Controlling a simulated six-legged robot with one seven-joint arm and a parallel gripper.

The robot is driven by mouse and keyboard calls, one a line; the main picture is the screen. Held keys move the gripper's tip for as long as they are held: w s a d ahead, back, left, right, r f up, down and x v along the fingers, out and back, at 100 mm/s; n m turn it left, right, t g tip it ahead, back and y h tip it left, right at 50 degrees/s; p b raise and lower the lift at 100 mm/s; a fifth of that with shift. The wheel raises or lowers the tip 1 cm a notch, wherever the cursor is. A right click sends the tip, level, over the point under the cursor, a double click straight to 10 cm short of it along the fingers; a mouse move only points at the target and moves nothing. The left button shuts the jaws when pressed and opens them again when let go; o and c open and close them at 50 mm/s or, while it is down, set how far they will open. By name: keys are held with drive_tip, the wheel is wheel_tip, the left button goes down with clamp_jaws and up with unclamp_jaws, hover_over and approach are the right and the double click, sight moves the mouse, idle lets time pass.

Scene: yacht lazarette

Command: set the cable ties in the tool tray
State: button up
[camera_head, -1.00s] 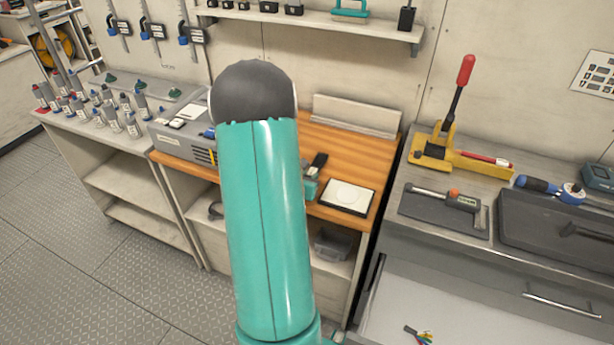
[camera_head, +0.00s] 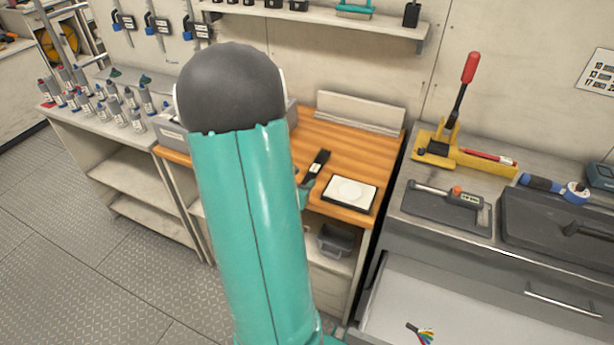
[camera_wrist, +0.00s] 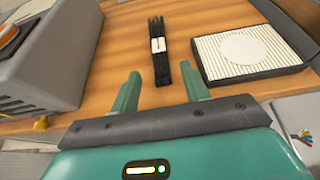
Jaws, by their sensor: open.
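The cable ties look to be a black bundle with a white band (camera_wrist: 158,45), lying on the wooden bench top. They also show in the head view (camera_head: 317,167), just right of my arm. My gripper (camera_wrist: 160,84) is open and empty, its two teal fingers pointing toward the near end of the bundle, apart from it. In the head view my arm hides most of the gripper; a teal bit shows below the bundle. A dark tray (camera_head: 520,238) with a dark tool in it, likely the tool tray, lies on the grey cabinet at right.
A black-edged plate with a pale disc (camera_wrist: 243,50) lies just right of the bundle. A grey box (camera_wrist: 50,55) stands at left. A yellow tool with a red-tipped lever (camera_head: 437,150) stands on the cabinet. An open drawer (camera_head: 470,315) holds a bundle of coloured strands (camera_head: 421,333).

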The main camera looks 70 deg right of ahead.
drive_tip(key=shift+v, duration=1.6)
drive_tip(key=w+a+r+m+g+y, duration=0.15)
drive_tip(key=w+a+r+m, duration=0.35)
drive_tip(key=a+r+m, duration=0.55)
drive_tip(key=w+a+r+m+t+y, duration=0.1)
drive_tip(key=w+a+m+t+y, duration=0.1)
drive_tip(key=a, duration=0.6)
drive_tip(key=w+a+r+m+t+y, duration=0.1)
drive_tip(key=w+a+m+t+y, duration=0.1)
drive_tip(key=a, duration=0.6)
drive_tip(key=shift+w+r+y, duration=0.4)
drive_tip(key=shift+w+y, duration=0.1)
drive_tip(key=shift+y, duration=0.25)
drive_tip(key=shift+o, duration=0.4)
drive_tip(key=a+r+m+t+y, duration=0.1)
drive_tip(key=a+r+t+y, duration=0.1)
drive_tip(key=a, duration=0.6)
drive_tip(key=w+a+r+m+t+y, duration=0.1)
drive_tip(key=a+r+t+y, duration=0.1)
drive_tip(key=a, duration=0.7)
drive_tip(key=r+y, duration=0.1)
drive_tip(key=y, duration=0.1)
drive_tip(key=shift+w+a+r+y, duration=0.15)
drive_tip(key=shift+a+r+y, duration=0.1)
drive_tip(key=shift+y, duration=0.05)
drive_tip(key=shift+m, duration=0.25)
drive_tip(key=shift+d, duration=0.1)
